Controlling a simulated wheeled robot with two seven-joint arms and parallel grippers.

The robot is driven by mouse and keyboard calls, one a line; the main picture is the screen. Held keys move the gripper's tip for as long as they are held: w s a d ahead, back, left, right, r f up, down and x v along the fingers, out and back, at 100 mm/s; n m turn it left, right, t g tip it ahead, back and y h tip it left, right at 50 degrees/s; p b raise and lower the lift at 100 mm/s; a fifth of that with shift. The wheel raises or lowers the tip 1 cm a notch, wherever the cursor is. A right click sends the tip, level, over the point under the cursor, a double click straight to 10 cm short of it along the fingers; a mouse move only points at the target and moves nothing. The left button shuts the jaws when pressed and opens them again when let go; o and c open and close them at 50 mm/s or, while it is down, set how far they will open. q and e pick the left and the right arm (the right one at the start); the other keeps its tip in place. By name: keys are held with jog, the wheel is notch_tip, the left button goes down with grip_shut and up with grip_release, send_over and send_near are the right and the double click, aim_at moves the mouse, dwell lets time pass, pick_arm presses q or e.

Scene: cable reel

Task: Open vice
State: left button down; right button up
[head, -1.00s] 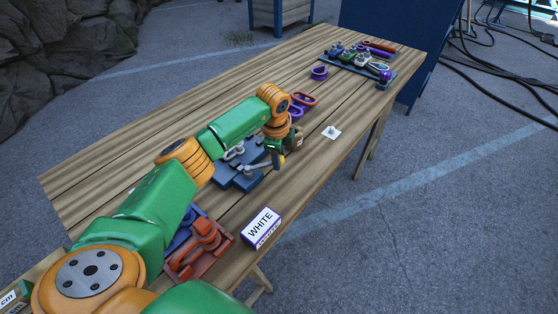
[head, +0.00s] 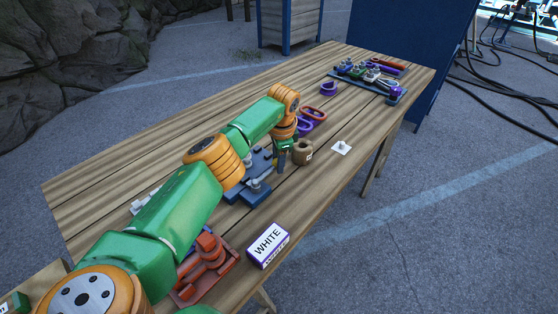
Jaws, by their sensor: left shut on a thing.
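The vice (head: 247,192) is the blue-grey metal device on the wooden table, partly hidden behind my left arm. A pale metal bar of it shows close to my left gripper. My left gripper (head: 281,163) points down at the vice's right side and is shut on what looks like the vice's handle; the grip itself is small and partly hidden. My right gripper is not in view.
A brown cylinder (head: 303,153) stands just right of the gripper. A box marked WHITE (head: 268,245) and a red clamp-like device (head: 207,268) are nearer. Purple and red rings (head: 313,114) lie beyond. A tool tray (head: 370,82) is at the far end.

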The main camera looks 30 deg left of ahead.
pick_arm(q)
jog(key=shift+a, duration=0.1)
dwell(0.3)
jog(key=shift+c, duration=2.3)
grip_release()
jog(key=shift+r, duration=0.1)
jog(key=r, duration=0.2)
jog(key=r+b, duration=0.1)
jog(key=r, duration=0.1)
jog(key=s+d+r, duration=0.1)
jog(key=r, duration=0.1)
jog(key=shift+r, duration=0.4)
jog(key=shift+f, duration=0.1)
